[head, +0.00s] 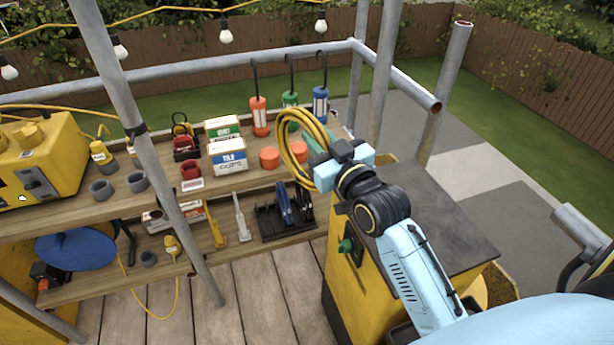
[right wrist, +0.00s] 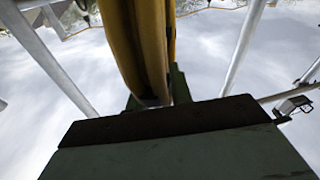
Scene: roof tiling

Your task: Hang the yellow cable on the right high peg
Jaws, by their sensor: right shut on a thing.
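The yellow cable (head: 284,137) is a coil of several loops, held upright in front of the right end of the shelves. My right gripper (head: 320,150) is shut on the coil's right side. In the right wrist view the yellow cable (right wrist: 140,45) rises from between the dark green fingers (right wrist: 155,102), against the sky. The coil appears clear of the shelf boards, but its depth is hard to judge. I cannot make out which part is the right high peg. My left gripper is not in view.
Orange (head: 259,117), green (head: 290,100) and blue (head: 320,103) lamps hang on black hooks from a grey rail (head: 230,65), close behind the coil. A slanted pole (head: 135,115) crosses the shelves. A yellow cabinet with a dark top (head: 450,235) stands below my right arm.

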